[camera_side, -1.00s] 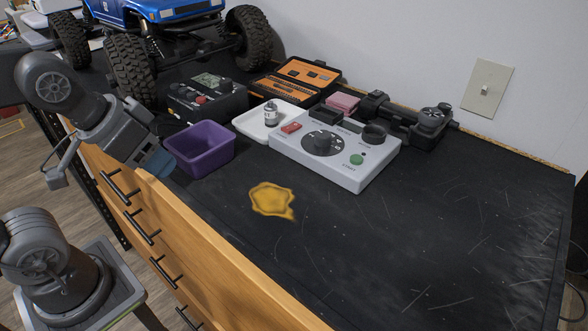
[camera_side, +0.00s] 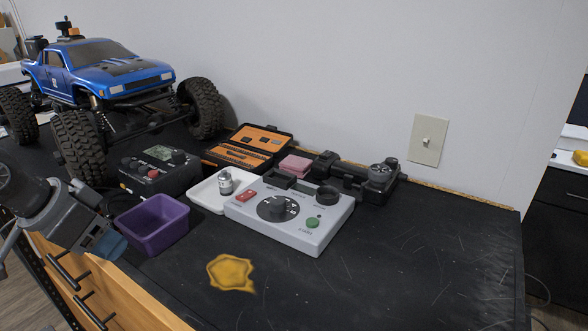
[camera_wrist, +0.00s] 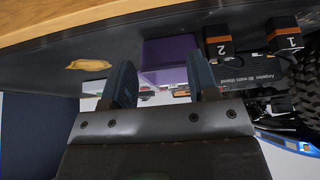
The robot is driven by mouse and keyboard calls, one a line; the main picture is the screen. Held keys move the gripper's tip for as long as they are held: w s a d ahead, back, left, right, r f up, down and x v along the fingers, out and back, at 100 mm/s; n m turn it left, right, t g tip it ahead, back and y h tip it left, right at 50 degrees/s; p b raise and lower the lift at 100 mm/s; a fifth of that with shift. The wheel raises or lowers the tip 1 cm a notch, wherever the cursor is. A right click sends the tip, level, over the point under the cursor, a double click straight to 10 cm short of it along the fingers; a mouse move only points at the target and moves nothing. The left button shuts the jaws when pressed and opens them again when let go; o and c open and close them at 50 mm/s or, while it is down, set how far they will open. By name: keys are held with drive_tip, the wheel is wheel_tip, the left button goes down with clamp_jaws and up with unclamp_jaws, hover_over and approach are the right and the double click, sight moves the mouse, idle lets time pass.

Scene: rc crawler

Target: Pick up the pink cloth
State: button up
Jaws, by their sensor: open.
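The pink cloth (camera_side: 295,164) is a small, flat, folded-looking pink piece behind the grey control box (camera_side: 290,214) in the side view, next to the open orange-lined case. I cannot make it out in the wrist view. My gripper (camera_side: 113,245) is at the left of the side view, beside the near left side of the purple bin and far from the cloth. In the wrist view its two fingers (camera_wrist: 160,78) stand apart with nothing gripped between them.
A purple bin (camera_side: 152,226) stands between my gripper and the control box. A white tray (camera_side: 209,194) holds a small metal weight. A yellow splat-shaped piece (camera_side: 230,272) lies on the black desktop. A blue crawler truck (camera_side: 100,75) stands behind. The desktop's right side is clear.

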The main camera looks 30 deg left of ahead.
idle(0.3)
drive_tip(key=o, duration=0.8)
drive_tip(key=shift+c, duration=0.2)
drive_tip(key=shift+r, duration=0.1)
